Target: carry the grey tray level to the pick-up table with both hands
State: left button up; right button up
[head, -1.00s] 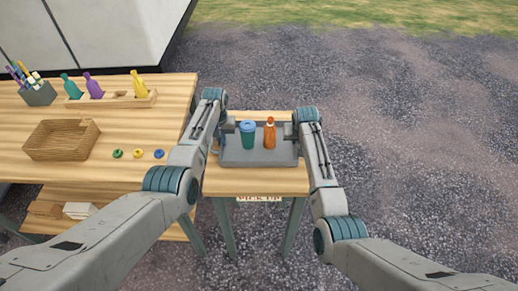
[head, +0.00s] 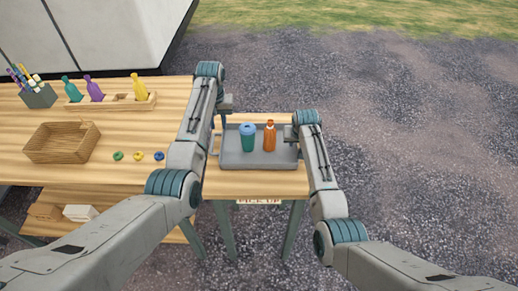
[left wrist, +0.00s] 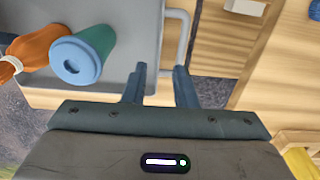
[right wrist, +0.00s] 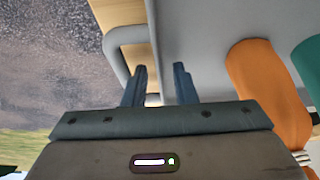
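The grey tray (head: 232,160) lies flat on the small wooden pick-up table (head: 250,188). A teal cup with a blue lid (head: 247,138) and an orange bottle (head: 269,137) stand upright on it. My left gripper (head: 223,122) is raised at the tray's left end; in the left wrist view its fingers (left wrist: 160,85) are apart and empty, with the tray handle (left wrist: 182,40) beyond them. My right gripper (head: 290,134) is low at the right end. Its fingers (right wrist: 160,82) are apart near the other handle (right wrist: 116,48); whether they straddle it is unclear.
A larger wooden counter (head: 110,110) adjoins at left, with a wooden basket (head: 62,142), a rack (head: 122,102) of coloured bottles, three small rings and a grey holder (head: 40,97) of sticks. Open gravel (head: 420,150) lies to the right.

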jog(key=shift+r, duration=0.1)
pick_arm(q)
notch_tip(320, 180, up, 2)
pick_arm(e)
jog(key=v, duration=1.1)
jog(key=shift+s+r, duration=0.15)
jog(key=shift+r, duration=0.2)
